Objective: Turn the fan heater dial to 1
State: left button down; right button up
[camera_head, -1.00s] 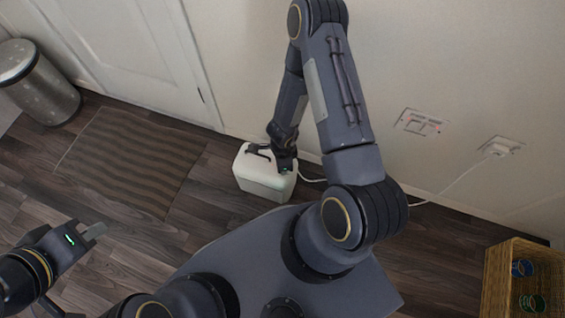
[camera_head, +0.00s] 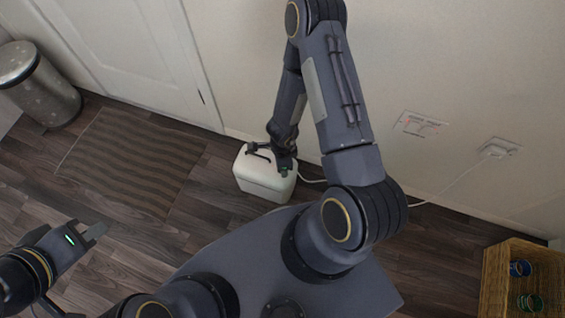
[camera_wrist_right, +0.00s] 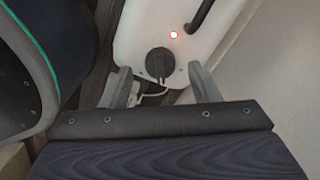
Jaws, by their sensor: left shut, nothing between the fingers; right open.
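The white fan heater (camera_head: 264,180) stands on the floor by the wall. In the head view this gripper (camera_head: 285,170) is over the heater's right end. The dial's setting marks cannot be read. My left gripper (camera_head: 98,233) is shut and empty, above the floor.
A striped mat (camera_head: 130,160) lies in front of the door. A metal bin (camera_head: 40,85) stands at the far left. A cable runs along the wall from a plug (camera_head: 497,150). A wicker basket (camera_head: 497,285) is at the lower right.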

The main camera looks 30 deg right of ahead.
notch_tip(320, 180, up, 6)
jog(key=p, duration=0.3)
dwell(0.4)
jog(key=w+a+r+n+t+y, duration=0.2)
jog(key=w+r+n+t+y, duration=0.15)
jog(key=r, duration=0.95)
jog(key=w+a+r+n+t+y, duration=0.2)
jog(key=r+n, duration=0.3)
jog(key=r, duration=0.8)
jog(key=s+r+n, duration=0.6)
jog(key=s+r, duration=0.1)
jog(key=r, duration=0.3)
jog(key=s+d+r+n+h, duration=0.25)
jog(key=s+n, duration=0.35)
jog(key=s, duration=0.4)
notch_tip(320, 180, up, 27)
jog(key=p, duration=2.7)
jog(key=shift+s+d+r+y+p, duration=0.15)
jog(key=shift+s+d+y+p, duration=0.15)
jog(key=shift+y+p, duration=0.1)
